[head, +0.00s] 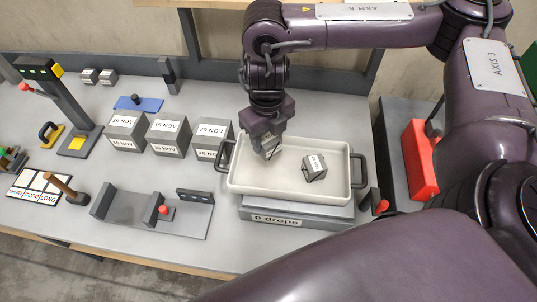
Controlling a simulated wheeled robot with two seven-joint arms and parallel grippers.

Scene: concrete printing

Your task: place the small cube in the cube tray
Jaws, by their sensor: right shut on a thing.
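My right gripper (271,150) points down over the left half of the tray. It is shut on a small grey cube, mostly hidden between the fingers; I cannot tell whether that cube touches the tray floor. Two more small grey cubes (89,76) (108,77) stand at the back left. My left gripper is out of view.
Several larger dated cubes (168,137) stand in a row left of the tray. A grey fixture with a red knob (163,209) is at front left. A blue plate (138,104) lies behind the row. A red box (419,160) stands to the right.

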